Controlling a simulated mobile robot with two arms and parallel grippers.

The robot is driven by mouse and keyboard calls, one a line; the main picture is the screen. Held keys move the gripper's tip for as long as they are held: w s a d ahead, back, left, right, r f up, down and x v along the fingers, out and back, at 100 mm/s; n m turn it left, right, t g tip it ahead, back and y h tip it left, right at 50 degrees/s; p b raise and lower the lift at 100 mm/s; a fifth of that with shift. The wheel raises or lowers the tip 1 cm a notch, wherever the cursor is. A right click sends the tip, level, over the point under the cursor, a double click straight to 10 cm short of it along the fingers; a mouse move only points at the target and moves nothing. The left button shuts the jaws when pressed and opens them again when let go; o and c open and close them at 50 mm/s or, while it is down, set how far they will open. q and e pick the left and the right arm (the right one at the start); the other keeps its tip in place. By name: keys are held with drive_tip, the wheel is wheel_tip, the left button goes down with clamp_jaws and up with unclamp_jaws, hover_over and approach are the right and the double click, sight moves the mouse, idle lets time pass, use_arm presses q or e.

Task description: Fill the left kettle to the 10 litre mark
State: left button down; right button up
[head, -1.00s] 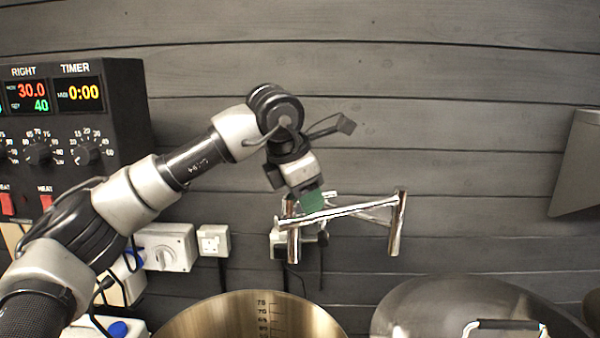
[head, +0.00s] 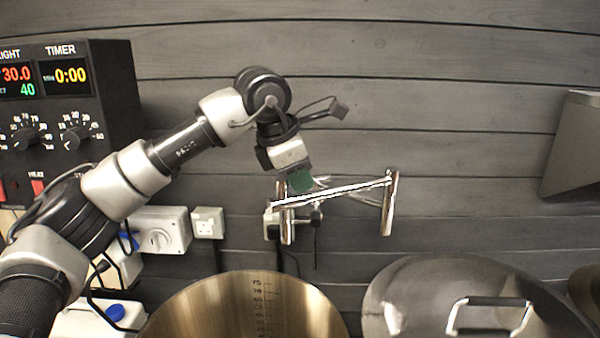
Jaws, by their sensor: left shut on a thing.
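The left kettle (head: 200,308) is the open one at the bottom, with a brass-coloured inner wall. A scale (head: 262,297) on that wall shows marks from 75 downward; the lower marks and the kettle's floor are out of frame. A chrome tap (head: 340,192) is above and behind the kettle, with its outlet pipe (head: 389,204) at the right, over the gap towards the other kettle. No water stream shows. My left gripper (head: 300,181), with green fingertips, is shut on the tap near its left end. My right gripper is not in view.
A second kettle with a steel lid (head: 415,300) and handle (head: 488,303) stands at the right. A control box (head: 70,105) with dials and displays is at the left. Sockets (head: 208,222) and cables are on the plank wall. A grey metal panel (head: 578,148) is at the right.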

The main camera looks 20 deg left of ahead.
use_arm(q)
drive_tip(key=m+g+p, duration=0.1)
drive_tip(key=m, duration=0.1)
drive_tip(key=s+m+h, duration=0.1)
drive_tip(key=m, duration=0.2)
drive_tip(key=s+m+g+h+p, duration=0.1)
drive_tip(key=m, duration=0.1)
drive_tip(key=shift+d+m+g+p, duration=0.1)
drive_tip(key=shift+m+g+p, duration=0.2)
idle(0.7)
idle(1.3)
drive_tip(key=shift+f, duration=0.1)
idle(1.3)
